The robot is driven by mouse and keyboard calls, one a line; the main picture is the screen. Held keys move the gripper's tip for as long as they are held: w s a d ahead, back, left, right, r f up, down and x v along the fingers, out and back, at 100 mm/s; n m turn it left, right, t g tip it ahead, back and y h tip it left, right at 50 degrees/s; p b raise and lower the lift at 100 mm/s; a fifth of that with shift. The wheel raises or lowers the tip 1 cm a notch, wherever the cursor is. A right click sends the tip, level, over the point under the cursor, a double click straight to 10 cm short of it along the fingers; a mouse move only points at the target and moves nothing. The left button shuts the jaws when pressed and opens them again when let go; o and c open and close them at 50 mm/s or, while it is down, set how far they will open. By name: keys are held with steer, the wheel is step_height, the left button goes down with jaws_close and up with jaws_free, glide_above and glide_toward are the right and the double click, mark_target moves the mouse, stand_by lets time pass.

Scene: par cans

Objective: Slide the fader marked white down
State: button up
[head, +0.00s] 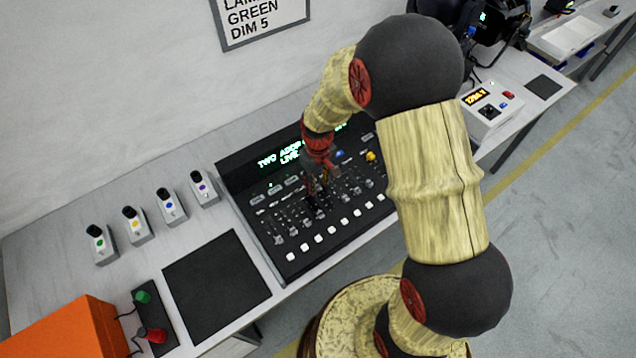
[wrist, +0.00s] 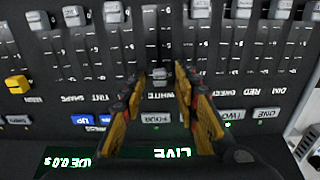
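The control desk (head: 290,262) has a row of sliding faders; the wrist view shows it upside down, with the lit screen at the bottom. The fader knob marked WHITE (wrist: 160,75) is grey and sits close to its label (wrist: 162,95), toward the screen end of its slot. My gripper (wrist: 160,80) is open, with one finger on each side of this knob and a gap visible around it. In the head view my gripper (head: 318,190) is down over the middle of the faders and hides the white knob.
Neighbouring grey knobs (wrist: 113,12) (wrist: 199,9) stand at the far end of their slots from the screen. A yellow knob (wrist: 17,84) is at the left. Buttons (wrist: 157,118) lie between faders and screen. A black mat (head: 215,285) is left of the desk.

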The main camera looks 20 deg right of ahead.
steer(key=shift+c, duration=1.2)
steer(key=c, duration=0.4)
jaws_close()
